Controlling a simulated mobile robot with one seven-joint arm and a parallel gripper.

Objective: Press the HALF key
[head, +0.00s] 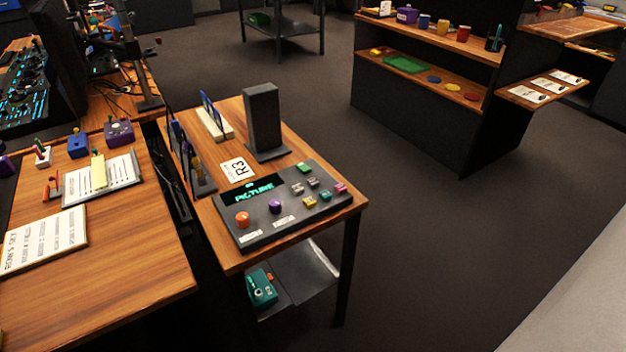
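The dark trackball panel (262,231) lies on a small wooden table in the middle of the head view. Its lit display (254,190) reads what looks like "PICTURE". An orange ball (242,219) and a purple ball (275,205) sit in its left half. On its right half are several small keys: a green key (304,167) at the back, grey keys (298,188), a yellow key (309,201), another green key (325,195) and a pink key (340,187). Key labels are too small to read, so I cannot tell which is HALF. My gripper is not in view.
A tall dark block (262,118) stands behind the panel, beside an R3 card (236,168). Upright dark holders line the table's left edge. A larger desk (130,270) with papers stands left. A shelf unit (420,105) stands back right. Floor (440,240) right of the table is clear.

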